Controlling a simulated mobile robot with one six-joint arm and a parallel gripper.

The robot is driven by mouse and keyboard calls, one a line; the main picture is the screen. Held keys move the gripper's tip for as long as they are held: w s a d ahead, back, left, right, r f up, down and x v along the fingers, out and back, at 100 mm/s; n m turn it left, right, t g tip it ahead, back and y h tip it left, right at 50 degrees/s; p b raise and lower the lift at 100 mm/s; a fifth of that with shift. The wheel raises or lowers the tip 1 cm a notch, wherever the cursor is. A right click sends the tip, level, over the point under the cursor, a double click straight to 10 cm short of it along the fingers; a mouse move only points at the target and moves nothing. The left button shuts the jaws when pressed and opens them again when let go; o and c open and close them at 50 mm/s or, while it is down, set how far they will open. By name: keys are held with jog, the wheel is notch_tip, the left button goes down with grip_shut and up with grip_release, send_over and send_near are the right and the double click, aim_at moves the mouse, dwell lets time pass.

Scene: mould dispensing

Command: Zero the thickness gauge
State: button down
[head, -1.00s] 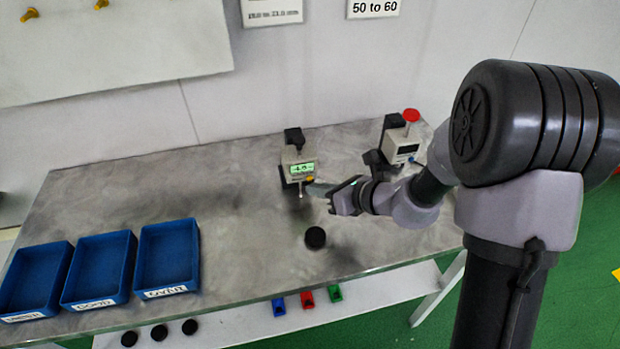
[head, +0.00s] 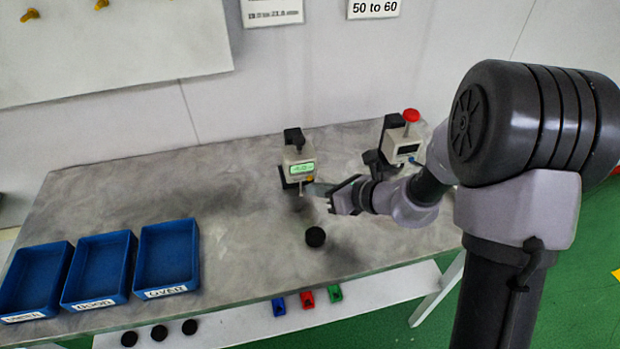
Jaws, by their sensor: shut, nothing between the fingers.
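The thickness gauge (head: 297,157) stands on the grey table, a beige box on a black stand with a lit green display (head: 301,169) and a thin probe pointing down. The display digits are too blurred to read surely. A small orange button (head: 310,177) shows at its lower right corner. A black round puck (head: 315,237) lies on the table in front of the gauge.
A second device with a red knob (head: 411,115) stands to the right, behind my arm. Three blue trays (head: 168,258) with labels sit at the table's left. Black pucks (head: 159,332) and small coloured pieces (head: 307,299) lie on a lower shelf. The table's middle left is clear.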

jog(key=shift+w+a, duration=0.1)
jog(key=shift+w, duration=0.2)
jog(key=shift+w+a, duration=0.1)
jog(key=shift+w, duration=0.3)
dwell(0.5)
jog(key=shift+s, duration=0.1)
jog(key=shift+s+d, duration=0.25)
jog(key=shift+s, duration=0.5)
jog(key=shift+s+d+b, duration=0.25)
jog(key=shift+s, duration=0.55)
jog(key=shift+s+d+b, duration=0.2)
jog(key=shift+s, duration=0.6)
jog(key=shift+s+d+b, duration=0.25)
jog(key=shift+s, duration=0.55)
